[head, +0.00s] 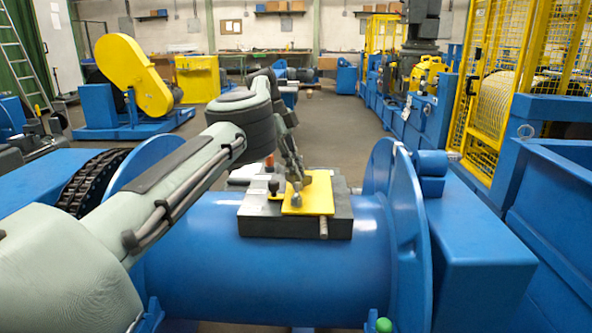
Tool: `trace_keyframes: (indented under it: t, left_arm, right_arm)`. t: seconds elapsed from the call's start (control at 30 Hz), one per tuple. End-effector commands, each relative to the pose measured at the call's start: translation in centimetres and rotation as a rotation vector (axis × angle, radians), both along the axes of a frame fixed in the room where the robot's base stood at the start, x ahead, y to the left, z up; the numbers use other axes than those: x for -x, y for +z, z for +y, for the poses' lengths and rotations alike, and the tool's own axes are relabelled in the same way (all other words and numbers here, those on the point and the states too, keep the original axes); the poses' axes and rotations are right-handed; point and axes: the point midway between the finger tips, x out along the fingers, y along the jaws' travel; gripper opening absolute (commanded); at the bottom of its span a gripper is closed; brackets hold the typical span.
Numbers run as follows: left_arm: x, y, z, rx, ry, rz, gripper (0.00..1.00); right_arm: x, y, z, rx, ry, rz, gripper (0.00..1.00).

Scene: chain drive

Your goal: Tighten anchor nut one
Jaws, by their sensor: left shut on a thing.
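My left gripper (296,183) reaches down over a yellow plate (318,203) that lies on a dark grey block on top of a blue drum. Its fingers are shut on a small grey piece (296,199) at the plate, which looks like an anchor nut. The fingers partly hide this piece, and I cannot tell which numbered nut it is. A dark stud or knob (273,187) stands just left of the plate. My right gripper is not in view.
The dark grey block (343,228) sits on the blue drum (260,275), with a metal pin (323,229) at its front. A tall blue flange (404,235) rises close on the right. A chain (88,183) runs at left. Yellow fencing (485,120) stands behind right.

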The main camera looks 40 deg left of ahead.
Motion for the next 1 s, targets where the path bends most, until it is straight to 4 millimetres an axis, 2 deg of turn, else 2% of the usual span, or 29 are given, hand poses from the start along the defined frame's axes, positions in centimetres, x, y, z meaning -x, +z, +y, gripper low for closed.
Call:
trace_keyframes:
  t: [0.57,0.6,0.73,1.0]
  left_arm:
    - [0.12,-0.31,-0.16,0.003,-0.035,0.009,0.00]
    - [0.12,-0.32,-0.16,0.003,-0.035,0.009,0.12]
    - [0.09,-0.30,-0.14,0.003,-0.034,0.008,0.28]
    - [0.07,-0.29,-0.15,0.002,-0.034,0.007,0.29]
  right_arm:
    - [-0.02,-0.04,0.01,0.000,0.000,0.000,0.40]
    - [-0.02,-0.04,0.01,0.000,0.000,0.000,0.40]
    - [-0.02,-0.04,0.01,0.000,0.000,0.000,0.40]
    - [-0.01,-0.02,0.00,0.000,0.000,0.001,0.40]
